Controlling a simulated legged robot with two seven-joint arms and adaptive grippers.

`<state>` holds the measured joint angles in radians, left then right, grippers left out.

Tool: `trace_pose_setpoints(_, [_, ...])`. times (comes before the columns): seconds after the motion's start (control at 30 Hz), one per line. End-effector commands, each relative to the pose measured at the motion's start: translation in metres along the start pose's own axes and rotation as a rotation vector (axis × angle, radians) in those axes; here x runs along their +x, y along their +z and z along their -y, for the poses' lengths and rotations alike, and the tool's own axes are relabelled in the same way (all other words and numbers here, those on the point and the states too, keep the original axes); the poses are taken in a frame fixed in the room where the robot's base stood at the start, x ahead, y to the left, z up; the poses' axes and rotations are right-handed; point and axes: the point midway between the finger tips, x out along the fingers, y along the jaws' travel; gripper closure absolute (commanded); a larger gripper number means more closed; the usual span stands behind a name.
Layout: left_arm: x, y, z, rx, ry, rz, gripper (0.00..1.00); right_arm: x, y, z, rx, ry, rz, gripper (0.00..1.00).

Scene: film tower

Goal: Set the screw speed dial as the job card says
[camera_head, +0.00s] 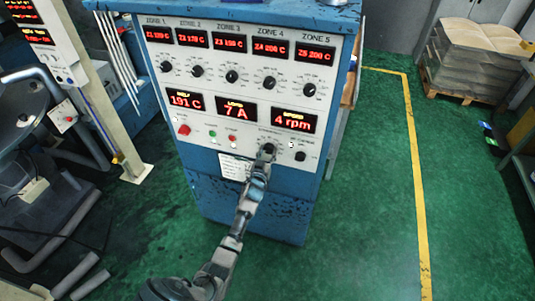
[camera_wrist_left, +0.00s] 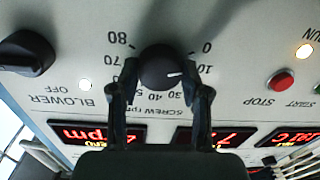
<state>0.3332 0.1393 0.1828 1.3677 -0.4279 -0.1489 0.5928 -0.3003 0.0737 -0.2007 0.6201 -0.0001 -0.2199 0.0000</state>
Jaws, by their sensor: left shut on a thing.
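The screw speed dial (camera_wrist_left: 164,68) is a round black knob with a white pointer line, seen upside down in the left wrist view. The pointer points toward the 10 mark, between 0 and the higher numbers. My left gripper (camera_wrist_left: 160,92) has one finger on each side of the dial and is shut on it. In the head view the gripper (camera_head: 265,157) reaches the panel's lower right and partly hides the dial. The speed display (camera_head: 294,121) reads 4 rpm. A white card (camera_head: 232,167) on the cabinet is too small to read.
The blower knob (camera_wrist_left: 27,53), set at OFF, and the red stop button (camera_wrist_left: 281,79) flank the dial. Zone knobs (camera_head: 232,76) sit above on the panel. The blue cabinet (camera_head: 270,210) stands on a green floor. Stacked boards (camera_head: 470,60) are far right.

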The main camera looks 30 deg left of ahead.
Motion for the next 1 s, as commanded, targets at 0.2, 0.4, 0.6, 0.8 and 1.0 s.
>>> trace_pose_setpoints(0.2, [0.0014, -0.0046, -0.0004, 0.201, 0.004, -0.018, 0.88, 0.0021, 0.0012, -0.0026, -0.001, 0.003, 0.002, 1.00])
trace_pose_setpoints(0.4, [0.0016, -0.0049, -0.0003, 0.393, 0.005, -0.027, 0.88, 0.0041, 0.0025, -0.0064, -0.003, 0.007, 0.003, 1.00])
trace_pose_setpoints(0.6, [0.0016, -0.0051, -0.0006, 0.583, 0.007, -0.036, 0.88, 0.0064, 0.0035, -0.0086, -0.003, 0.010, 0.004, 1.00])
trace_pose_setpoints(0.8, [0.0016, -0.0051, -0.0013, 0.772, 0.010, -0.045, 0.88, 0.0089, 0.0040, -0.0083, -0.003, 0.010, 0.005, 1.00])
trace_pose_setpoints(1.0, [0.0016, -0.0049, -0.0013, 0.958, 0.011, -0.053, 0.88, 0.0103, 0.0006, -0.0073, -0.002, 0.008, 0.007, 1.00])
